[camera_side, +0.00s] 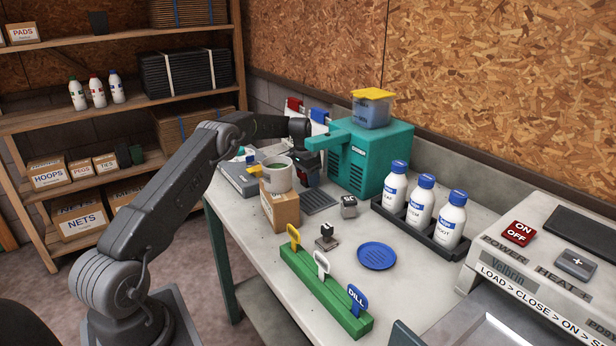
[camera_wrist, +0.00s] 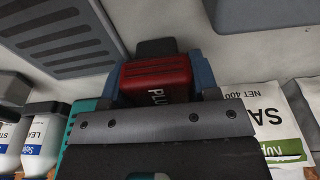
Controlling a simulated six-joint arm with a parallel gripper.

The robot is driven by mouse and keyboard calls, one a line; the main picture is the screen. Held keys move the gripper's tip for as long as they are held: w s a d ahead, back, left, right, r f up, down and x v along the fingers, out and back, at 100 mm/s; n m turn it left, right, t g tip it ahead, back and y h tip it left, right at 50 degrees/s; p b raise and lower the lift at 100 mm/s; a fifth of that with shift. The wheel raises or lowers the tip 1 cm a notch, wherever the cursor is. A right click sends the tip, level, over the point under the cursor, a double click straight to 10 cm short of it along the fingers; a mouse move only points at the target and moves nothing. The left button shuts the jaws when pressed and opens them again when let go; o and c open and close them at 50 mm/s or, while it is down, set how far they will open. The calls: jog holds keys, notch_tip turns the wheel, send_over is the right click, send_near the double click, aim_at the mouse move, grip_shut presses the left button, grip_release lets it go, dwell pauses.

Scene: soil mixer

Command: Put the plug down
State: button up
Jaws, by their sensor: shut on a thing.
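The red plug (camera_wrist: 157,82) shows in the wrist view with part of its white lettering, "PLU", on its face. My gripper (camera_wrist: 158,70) has its blue-grey fingers on both sides of the plug and is shut on it. A dark part shows just beyond the plug; I cannot tell what it belongs to. In the side view my gripper (camera_side: 309,173) is in front of the teal soil mixer (camera_side: 378,158), near its left end. The plug is not clear in that view. Whether the plug touches anything below it is hidden.
A dark grate (camera_side: 320,202) lies by the mixer. A pot (camera_side: 277,175) on a cardboard box (camera_side: 280,207) stands close to my gripper. A small grey block (camera_side: 349,206), blue dish (camera_side: 377,256), green label rack (camera_side: 325,292) and bottle tray (camera_side: 411,230) are nearby. Bare tabletop lies between them.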

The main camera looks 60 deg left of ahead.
jog(key=o, duration=0.9)
jog(key=shift+o, duration=0.2)
notch_tip(320, 180, up, 12)
jog(key=s, duration=0.1)
jog(key=shift+s, duration=0.4)
jog(key=shift+s+r, duration=0.1)
